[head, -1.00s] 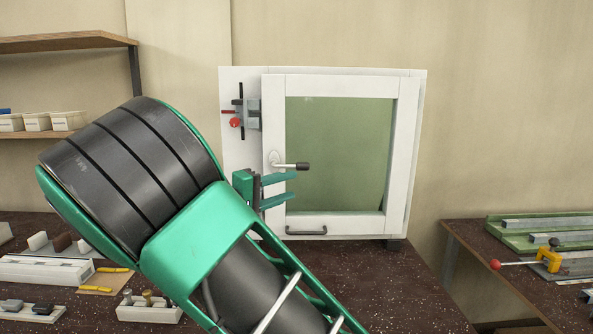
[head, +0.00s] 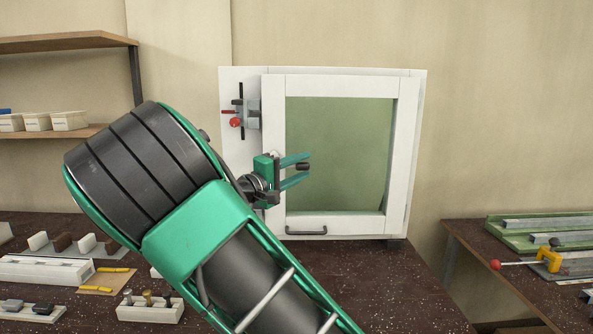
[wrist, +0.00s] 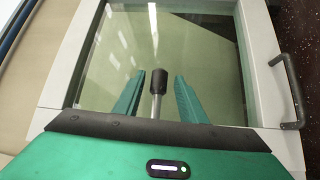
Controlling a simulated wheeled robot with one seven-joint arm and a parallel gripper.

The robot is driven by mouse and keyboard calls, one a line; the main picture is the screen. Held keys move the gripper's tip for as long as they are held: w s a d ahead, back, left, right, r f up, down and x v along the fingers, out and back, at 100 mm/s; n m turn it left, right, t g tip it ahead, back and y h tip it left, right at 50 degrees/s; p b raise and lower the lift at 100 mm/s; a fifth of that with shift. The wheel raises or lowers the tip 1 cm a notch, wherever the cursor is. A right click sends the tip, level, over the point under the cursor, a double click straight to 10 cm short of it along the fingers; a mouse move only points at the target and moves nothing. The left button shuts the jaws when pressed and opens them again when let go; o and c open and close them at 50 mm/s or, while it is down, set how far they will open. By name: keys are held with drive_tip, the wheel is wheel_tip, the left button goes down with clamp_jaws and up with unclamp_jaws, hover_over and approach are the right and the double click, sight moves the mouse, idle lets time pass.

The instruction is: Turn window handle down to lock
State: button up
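The white window (head: 335,225) stands upright on the bench with a greenish pane. Its handle has a dark grip (head: 302,167) that points right, about horizontal, in the head view. My gripper (head: 307,167) is at the handle, with one finger above and one below the grip. In the wrist view the handle's dark grip (wrist: 159,78) and metal lever lie between the two green fingers, with a visible gap on each side. My gripper (wrist: 160,85) is open. The handle's base is hidden behind my gripper in the head view.
A clamp with a red knob (head: 236,123) is on the frame's upper left. A dark pull (head: 306,231) sits on the lower rail and also shows in the wrist view (wrist: 291,92). Small parts lie on the bench at left. A second table (head: 520,275) stands at right.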

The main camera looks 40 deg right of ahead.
drive_tip(key=shift+d, duration=0.2)
clamp_jaws()
drive_tip(key=shift+a, duration=0.1)
drive_tip(key=shift+f, duration=0.1)
